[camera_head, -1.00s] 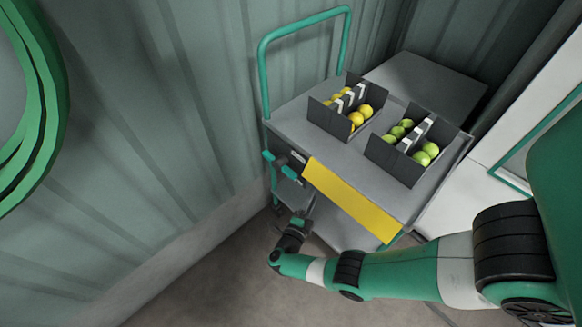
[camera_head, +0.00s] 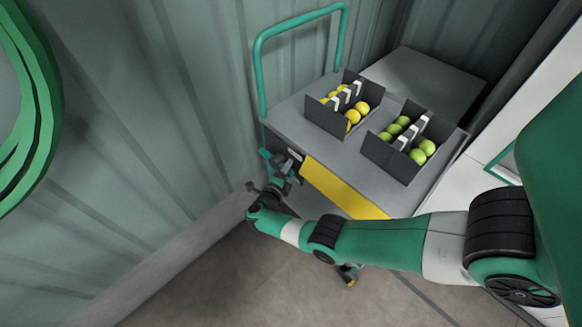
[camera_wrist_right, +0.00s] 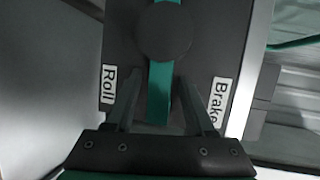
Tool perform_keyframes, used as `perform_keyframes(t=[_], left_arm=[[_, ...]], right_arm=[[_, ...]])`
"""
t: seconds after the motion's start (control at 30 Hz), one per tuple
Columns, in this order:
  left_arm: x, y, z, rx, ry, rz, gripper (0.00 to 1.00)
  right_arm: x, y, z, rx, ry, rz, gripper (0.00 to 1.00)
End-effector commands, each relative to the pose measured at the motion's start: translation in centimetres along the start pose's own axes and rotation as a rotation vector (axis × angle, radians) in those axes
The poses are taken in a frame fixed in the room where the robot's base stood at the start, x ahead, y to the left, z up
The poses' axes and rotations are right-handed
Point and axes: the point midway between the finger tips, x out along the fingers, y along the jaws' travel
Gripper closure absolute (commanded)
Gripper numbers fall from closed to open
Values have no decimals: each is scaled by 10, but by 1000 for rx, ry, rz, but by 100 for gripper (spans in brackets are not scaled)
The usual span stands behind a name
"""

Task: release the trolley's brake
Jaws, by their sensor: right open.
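The trolley (camera_head: 300,107) stands against the wall, with a yellow strip on its near edge. In the right wrist view, its dark brake panel (camera_wrist_right: 215,45) carries a "Roll" label (camera_wrist_right: 108,84) on the left and a "Brake" label (camera_wrist_right: 219,101) on the right. A green lever (camera_wrist_right: 160,95) runs from a round dark hub (camera_wrist_right: 163,32) downward between the labels. My right gripper (camera_wrist_right: 158,82) is open, one finger on each side of the lever; I cannot tell whether either finger touches it. In the head view, my right gripper (camera_head: 279,177) is at the trolley's left end. My left gripper is not in view.
The trolley carries a box of yellow tomatoes (camera_head: 312,110) and a box of green tomatoes (camera_head: 384,157). Its green push handle (camera_head: 259,75) rises at the back left. The ribbed wall (camera_head: 150,120) is close on the left. Open floor (camera_head: 210,285) lies in front.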

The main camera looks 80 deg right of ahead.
Motion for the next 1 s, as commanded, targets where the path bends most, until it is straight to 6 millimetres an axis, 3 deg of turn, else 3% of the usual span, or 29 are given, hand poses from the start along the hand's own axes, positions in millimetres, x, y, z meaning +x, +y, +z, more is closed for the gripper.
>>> perform_keyframes(t=[0.1,0.37,0.67,1.0], left_arm=[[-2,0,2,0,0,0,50],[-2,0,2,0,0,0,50],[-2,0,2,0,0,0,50],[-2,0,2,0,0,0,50]], right_arm=[[9,0,0,0,0,-1,46],[10,0,0,0,-1,-1,48],[10,0,0,0,-1,-1,100],[10,0,0,0,-1,-1,100]])
